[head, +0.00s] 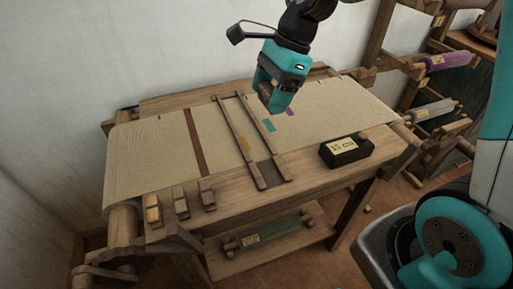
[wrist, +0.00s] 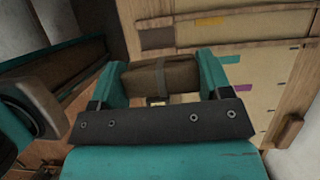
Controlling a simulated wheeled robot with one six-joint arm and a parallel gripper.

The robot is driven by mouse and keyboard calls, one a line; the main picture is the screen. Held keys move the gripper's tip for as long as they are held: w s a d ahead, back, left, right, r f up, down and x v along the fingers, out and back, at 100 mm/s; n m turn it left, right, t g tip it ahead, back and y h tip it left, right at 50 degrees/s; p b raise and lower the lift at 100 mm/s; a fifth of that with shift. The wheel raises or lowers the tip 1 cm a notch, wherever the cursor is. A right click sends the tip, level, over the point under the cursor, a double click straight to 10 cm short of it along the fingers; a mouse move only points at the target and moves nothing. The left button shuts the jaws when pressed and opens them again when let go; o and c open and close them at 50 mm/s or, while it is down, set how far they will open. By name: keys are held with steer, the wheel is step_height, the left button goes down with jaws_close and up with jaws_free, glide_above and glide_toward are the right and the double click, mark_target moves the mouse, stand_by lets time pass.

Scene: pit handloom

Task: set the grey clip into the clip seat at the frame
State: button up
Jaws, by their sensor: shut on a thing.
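My gripper (head: 267,95) is over the far part of the loom cloth, beyond the slatted wooden frame. In the wrist view my gripper (wrist: 160,80) is shut on a brown-grey block (wrist: 160,77) with a grey band around it. I cannot tell for sure whether this block is the grey clip. The block shows only as a small brown piece between the fingers in the head view. The wooden frame (head: 233,128) lies across the cloth, with two long bars. I cannot make out the clip seat.
Several small blocks (head: 181,204) stand on the loom's front beam at the left. A dark box (head: 345,151) with a "15 cm" label sits at the right front. The cloth (head: 150,152) carries yellow, teal and purple marks. A rack with spools (head: 448,61) stands at the right.

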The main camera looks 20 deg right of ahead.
mark_target(260, 167)
steer(key=shift+w+f, duration=0.1)
steer(key=shift+w, duration=0.05)
step_height(260, 167, down, 19)
steer(key=shift+a+f+b, duration=0.1)
steer(key=shift+f+b, duration=0.05)
steer(key=shift+b, duration=0.75)
steer(key=o, duration=0.9)
steer(key=shift+f, duration=0.15)
steer(key=v, duration=1.2)
steer(key=s+a+r+n+p, duration=0.1)
steer(key=s+a+r+n, duration=0.3)
steer(key=s+n, duration=0.5)
steer(key=s+a+r+n+p, duration=0.1)
steer(key=s+a+r+n, duration=0.4)
steer(key=s+r+n, duration=0.4)
steer(key=shift+s+r+n, duration=0.2)
steer(key=shift+s+n, duration=0.1)
steer(key=shift+n, duration=3)
